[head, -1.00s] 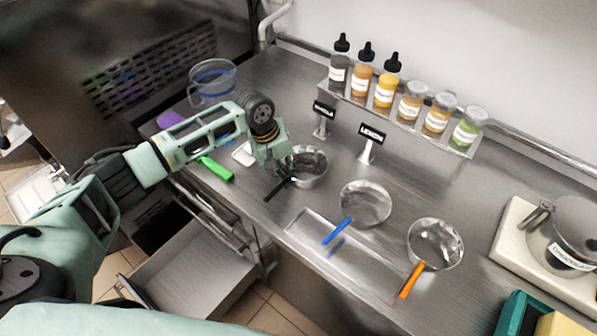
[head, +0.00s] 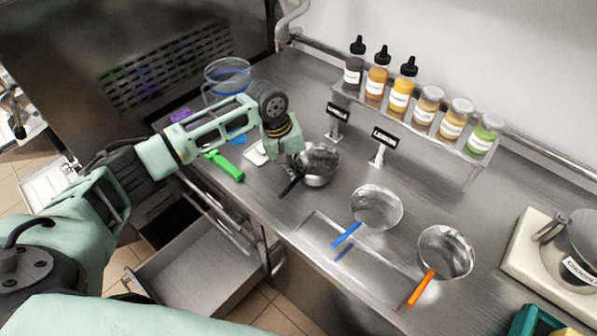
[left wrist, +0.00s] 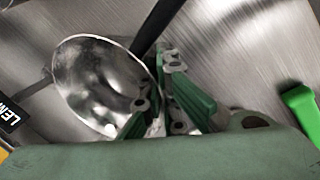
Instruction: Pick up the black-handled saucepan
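The black-handled saucepan (head: 322,168) is a shiny steel pan at the left of the counter, its black handle (head: 290,187) pointing toward the front edge. My left gripper (head: 296,165) is at its near left side, by the handle's base. In the left wrist view the pan's bowl (left wrist: 90,85) lies left of the fingers and the handle (left wrist: 160,25) runs up and right. The green fingers (left wrist: 158,88) stand close together with the pan's rim between them; the left gripper appears shut on it. Contact is partly hidden. My right gripper is not in view.
A blue-handled pan (head: 377,207) and an orange-handled pan (head: 446,252) stand to the right. Behind are two black label signs (head: 385,137) and a bottle rack (head: 420,130). A green-handled tool (head: 228,167) and a clear jug (head: 228,80) are left.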

